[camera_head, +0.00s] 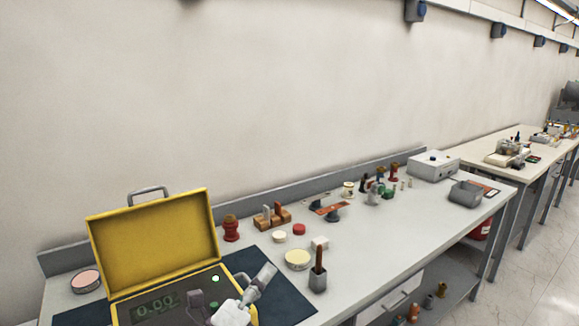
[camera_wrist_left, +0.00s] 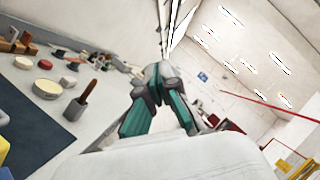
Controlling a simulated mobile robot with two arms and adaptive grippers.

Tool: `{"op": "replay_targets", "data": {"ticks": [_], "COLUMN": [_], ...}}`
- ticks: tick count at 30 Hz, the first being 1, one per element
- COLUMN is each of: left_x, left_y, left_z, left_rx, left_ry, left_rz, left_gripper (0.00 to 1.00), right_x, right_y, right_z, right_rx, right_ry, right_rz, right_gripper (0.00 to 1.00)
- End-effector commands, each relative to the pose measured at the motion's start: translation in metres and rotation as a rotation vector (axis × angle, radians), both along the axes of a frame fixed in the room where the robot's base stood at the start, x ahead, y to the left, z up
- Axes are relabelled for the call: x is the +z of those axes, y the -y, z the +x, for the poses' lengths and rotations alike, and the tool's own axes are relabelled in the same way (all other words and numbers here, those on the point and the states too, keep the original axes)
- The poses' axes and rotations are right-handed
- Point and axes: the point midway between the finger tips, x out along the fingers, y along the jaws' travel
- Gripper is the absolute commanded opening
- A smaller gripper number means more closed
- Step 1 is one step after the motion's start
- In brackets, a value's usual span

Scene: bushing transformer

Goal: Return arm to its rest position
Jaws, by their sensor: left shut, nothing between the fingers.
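My left gripper (camera_head: 262,280) is at the bottom of the head view, in front of the open yellow case (camera_head: 152,240) and over the dark mat (camera_head: 290,302). It is shut and empty. In the left wrist view its fingers (camera_wrist_left: 160,75) are together with nothing between them, and the bench lies to the left. The case has a display reading 0.00 and a lit green button. I cannot tell whether the gripper touches anything. My right gripper is not in view.
A grey pot with a wooden-handled tool (camera_head: 318,280), round tins (camera_head: 297,259) and a red insulator (camera_head: 231,230) stand on the bench near the mat. Several small parts, a grey box (camera_head: 433,165) and a grey tray (camera_head: 466,194) are farther right. The bench's front strip is mostly clear.

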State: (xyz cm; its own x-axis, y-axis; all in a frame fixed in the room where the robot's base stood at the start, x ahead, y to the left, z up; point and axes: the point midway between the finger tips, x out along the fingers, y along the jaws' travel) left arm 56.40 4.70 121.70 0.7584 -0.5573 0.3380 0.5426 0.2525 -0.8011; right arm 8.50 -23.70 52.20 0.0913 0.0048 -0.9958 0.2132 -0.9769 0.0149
Motion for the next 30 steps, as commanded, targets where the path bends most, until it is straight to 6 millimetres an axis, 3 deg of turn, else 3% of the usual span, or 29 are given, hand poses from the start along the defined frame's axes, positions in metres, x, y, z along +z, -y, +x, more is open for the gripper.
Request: {"op": "replay_targets", "data": {"ticks": [2, 3, 6, 10, 13, 18, 27, 30], "left_x": [-0.013, -0.028, -0.080, -0.155, -0.197, -0.238, -0.268, -0.279], "left_y": [-0.048, -0.074, -0.126, -0.164, -0.173, -0.174, -0.161, -0.156], "left_z": [-0.007, -0.012, -0.034, -0.085, -0.129, -0.191, -0.281, -0.300], "left_rx": [0.146, 0.229, 0.427, 0.666, 0.815, 0.994, 1.219, 1.274], "left_ry": [-0.208, -0.318, -0.576, -0.885, -1.079, -1.315, -1.624, -1.699], "left_rz": [-0.367, -0.537, -0.867, -1.171, -1.319, -1.456, -1.570, -1.585], "left_gripper": [0.00, 0.00, 0.00, 0.00, 0.00, 0.00, 0.00, 0.00], "right_x": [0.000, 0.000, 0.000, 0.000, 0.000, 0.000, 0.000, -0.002], "right_y": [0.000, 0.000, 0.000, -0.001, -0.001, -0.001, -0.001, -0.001], "right_z": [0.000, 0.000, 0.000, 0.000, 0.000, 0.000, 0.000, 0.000], "right_rx": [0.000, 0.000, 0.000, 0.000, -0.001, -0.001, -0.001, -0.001], "right_ry": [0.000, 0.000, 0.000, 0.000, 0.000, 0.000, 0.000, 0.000], "right_rz": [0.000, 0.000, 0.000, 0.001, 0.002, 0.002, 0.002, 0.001], "right_gripper": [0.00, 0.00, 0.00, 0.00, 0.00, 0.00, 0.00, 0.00]}}
